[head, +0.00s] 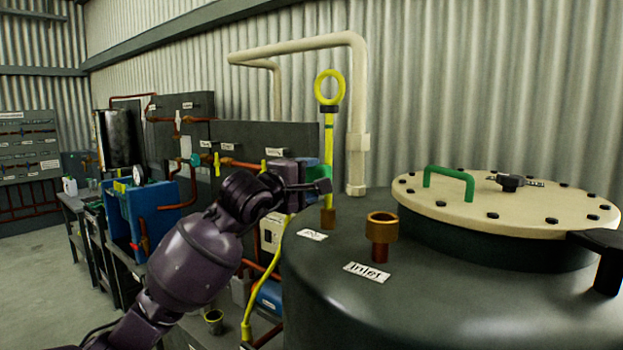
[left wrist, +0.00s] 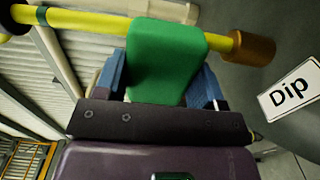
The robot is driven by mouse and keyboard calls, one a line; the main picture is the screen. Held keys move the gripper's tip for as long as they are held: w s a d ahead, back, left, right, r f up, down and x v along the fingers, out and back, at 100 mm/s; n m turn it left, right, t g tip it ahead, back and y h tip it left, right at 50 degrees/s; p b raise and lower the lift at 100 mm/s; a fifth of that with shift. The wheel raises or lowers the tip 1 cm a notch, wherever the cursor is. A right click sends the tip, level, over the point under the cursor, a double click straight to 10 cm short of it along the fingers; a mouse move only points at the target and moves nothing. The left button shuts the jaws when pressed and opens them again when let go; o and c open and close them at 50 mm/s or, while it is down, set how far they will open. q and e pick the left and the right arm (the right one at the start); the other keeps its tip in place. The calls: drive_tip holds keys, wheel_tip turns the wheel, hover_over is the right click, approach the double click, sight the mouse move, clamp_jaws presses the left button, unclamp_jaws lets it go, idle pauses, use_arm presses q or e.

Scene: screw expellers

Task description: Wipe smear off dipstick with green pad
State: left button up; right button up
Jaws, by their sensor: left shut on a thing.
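The yellow dipstick (head: 328,140) stands upright on the dark tank, with a ring (head: 330,87) at its top and its foot in a brass socket (head: 328,217). My left gripper (head: 317,186) is shut on the green pad (head: 319,172), low on the dipstick. In the left wrist view the green pad (left wrist: 165,62) sits between the blue fingers of my gripper (left wrist: 160,88) and covers a stretch of the yellow rod (left wrist: 88,25), just above the brass socket (left wrist: 250,47). It appears to touch the rod. No smear shows; the covered stretch is hidden. My right gripper is out of view.
The dark tank (head: 400,306) has a brass inlet (head: 382,226) and a "Dip" label (left wrist: 293,90). Its cream lid (head: 470,215) with a green handle (head: 450,172) is at right. A cream pipe (head: 357,110) rises behind the dipstick. Benches with equipment stand at left.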

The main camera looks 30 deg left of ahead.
use_arm(q)
drive_tip(key=shift+s+r, duration=0.1)
drive_tip(key=shift+s, duration=2.6)
drive_tip(key=shift+s, duration=0.1)
drive_tip(key=s, duration=0.2)
drive_tip(key=shift+s+a+b, duration=0.15)
drive_tip(key=shift+s+b, duration=0.15)
drive_tip(key=shift+s, duration=0.1)
